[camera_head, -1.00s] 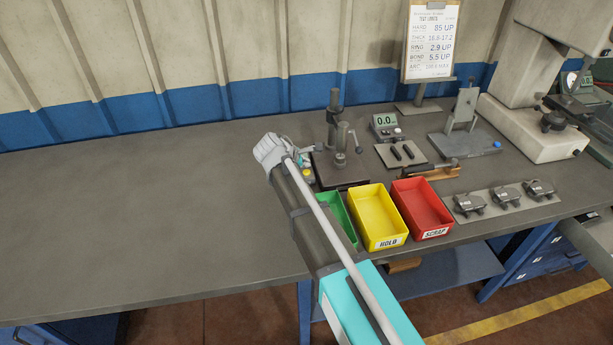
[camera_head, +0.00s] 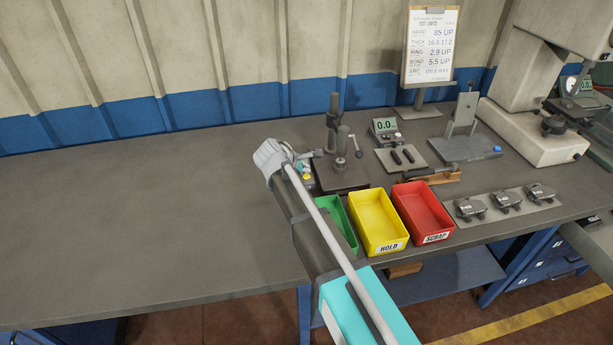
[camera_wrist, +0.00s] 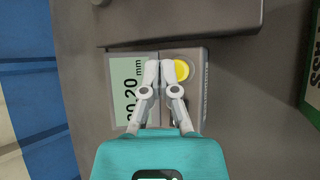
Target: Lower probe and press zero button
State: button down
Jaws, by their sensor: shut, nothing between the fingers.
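My gripper (camera_wrist: 159,64) is shut and empty in the wrist view. Its fingertips lie over the edge between a gauge's pale green display (camera_wrist: 133,92) and the panel with the round yellow zero button (camera_wrist: 182,70). The tips are just left of the button; I cannot tell whether they touch the gauge. The display reads about 0.20 mm, with its first digits partly cut or blurred. In the head view my gripper (camera_head: 303,160) is beside the dark probe stand (camera_head: 334,112), which has a base plate and a side lever (camera_head: 357,146). The probe tip is not clear.
Green (camera_head: 345,238), yellow (camera_head: 368,202) and red (camera_head: 412,190) bins stand at the bench front, close to my arm. The bench at left is clear.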

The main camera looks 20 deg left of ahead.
aim_at(305, 176)
jog(key=shift+f+b, duration=0.9)
dwell(1.6)
jog(key=shift+r, duration=0.2)
jog(key=shift+r+p, duration=0.7)
jog(key=shift+p, duration=0.2)
jog(key=shift+r+p, duration=2.55)
